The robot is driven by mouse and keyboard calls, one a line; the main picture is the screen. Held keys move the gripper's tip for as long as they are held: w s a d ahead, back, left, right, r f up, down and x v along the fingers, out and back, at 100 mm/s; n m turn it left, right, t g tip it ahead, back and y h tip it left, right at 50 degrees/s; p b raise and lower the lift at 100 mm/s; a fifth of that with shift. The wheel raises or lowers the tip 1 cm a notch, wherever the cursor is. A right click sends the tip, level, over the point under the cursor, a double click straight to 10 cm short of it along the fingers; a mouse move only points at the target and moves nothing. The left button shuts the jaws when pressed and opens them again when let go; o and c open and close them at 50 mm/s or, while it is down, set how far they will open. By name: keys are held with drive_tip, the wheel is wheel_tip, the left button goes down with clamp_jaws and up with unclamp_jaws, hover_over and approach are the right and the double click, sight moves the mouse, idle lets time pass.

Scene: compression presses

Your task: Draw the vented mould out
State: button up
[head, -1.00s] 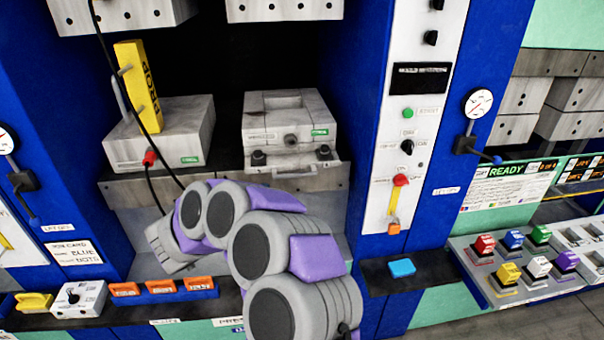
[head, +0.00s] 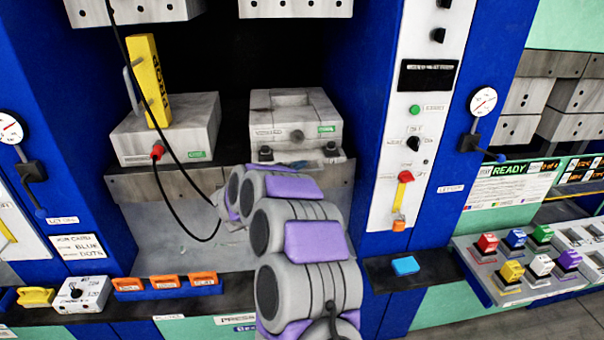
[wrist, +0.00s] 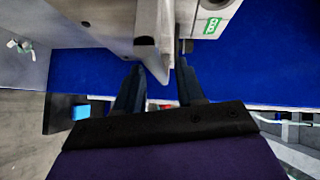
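Two grey moulds sit side by side in the press opening. The right mould (head: 292,118) has a recess in its top, a green label and a front handle bar (head: 312,168), largely covered by my arm. The left mould (head: 200,125) carries a yellow prop and a red cable plug. The small labels are unreadable, so I cannot tell which is vented. My gripper (wrist: 158,70) is at the right mould's front. In the wrist view its dark fingers are apart, with the pale handle edge (wrist: 152,45) between them. In the head view my arm mostly hides the gripper.
The yellow prop (head: 150,80) stands on the left mould, and a black cable (head: 162,200) hangs in front. Blue press columns (head: 370,110) flank the opening. Below are orange buttons (head: 165,283) and a ledge with a blue button (head: 405,265). Upper blocks (head: 295,8) hang above.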

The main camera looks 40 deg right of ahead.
sight(308, 170)
drive_tip(key=shift+s+x, duration=0.2)
drive_tip(key=shift+x, duration=0.7)
drive_tip(key=shift+s+x, duration=0.2)
drive_tip(key=shift+x, duration=0.75)
drive_tip(key=shift+f, duration=0.15)
drive_tip(key=shift+c, duration=0.8)
drive_tip(key=shift+w+a, duration=0.1)
drive_tip(key=shift+a, duration=0.6)
drive_tip(key=c, duration=0.3)
drive_tip(key=shift+a, duration=0.15)
drive_tip(key=shift+c, duration=0.7)
clamp_jaws()
